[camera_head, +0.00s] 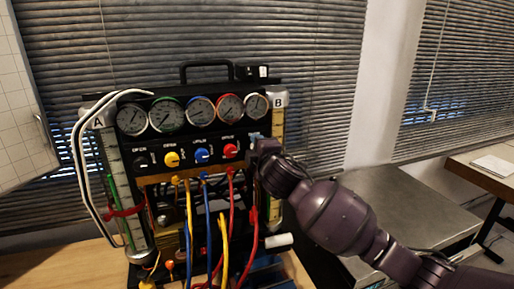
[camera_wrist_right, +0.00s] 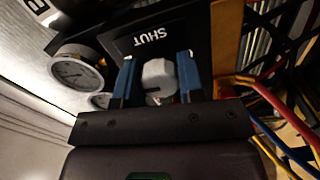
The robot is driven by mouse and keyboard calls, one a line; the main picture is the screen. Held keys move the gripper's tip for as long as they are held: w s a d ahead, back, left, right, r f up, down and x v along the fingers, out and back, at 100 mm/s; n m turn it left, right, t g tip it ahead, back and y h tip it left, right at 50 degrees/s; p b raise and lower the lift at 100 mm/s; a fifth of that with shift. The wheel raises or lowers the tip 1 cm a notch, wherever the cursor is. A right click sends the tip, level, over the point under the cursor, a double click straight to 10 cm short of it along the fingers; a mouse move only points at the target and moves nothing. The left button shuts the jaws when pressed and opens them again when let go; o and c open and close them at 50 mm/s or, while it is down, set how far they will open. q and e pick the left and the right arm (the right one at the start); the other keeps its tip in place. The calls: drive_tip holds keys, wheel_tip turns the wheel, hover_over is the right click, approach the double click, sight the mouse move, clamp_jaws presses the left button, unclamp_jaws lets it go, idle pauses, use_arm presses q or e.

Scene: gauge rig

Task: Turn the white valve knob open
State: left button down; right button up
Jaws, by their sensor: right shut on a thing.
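The white valve knob (camera_wrist_right: 159,78) sits between the two blue fingers of my right gripper (camera_wrist_right: 159,82) in the right wrist view. The fingers are shut on its sides. A "SHUT" label (camera_wrist_right: 150,37) shows on the black panel just beyond the knob. In the head view my right gripper (camera_head: 258,142) is at the right end of the knob row, and it hides the white knob there. My left gripper is not in view.
The gauge rig's panel carries several round gauges (camera_head: 200,109) and black, yellow (camera_head: 171,159), blue (camera_head: 202,155) and red (camera_head: 230,151) knobs. Coloured hoses (camera_head: 208,215) hang below. A grey cabinet (camera_head: 400,205) stands to the right.

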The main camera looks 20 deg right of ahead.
drive_tip(key=o, duration=0.9)
drive_tip(key=s+b, duration=0.1)
drive_tip(key=s, duration=0.9)
drive_tip(key=shift+s+d+b, duration=0.2)
drive_tip(key=shift+s+b, duration=0.15)
drive_tip(key=shift+s, duration=0.05)
drive_tip(key=shift+f, duration=0.1)
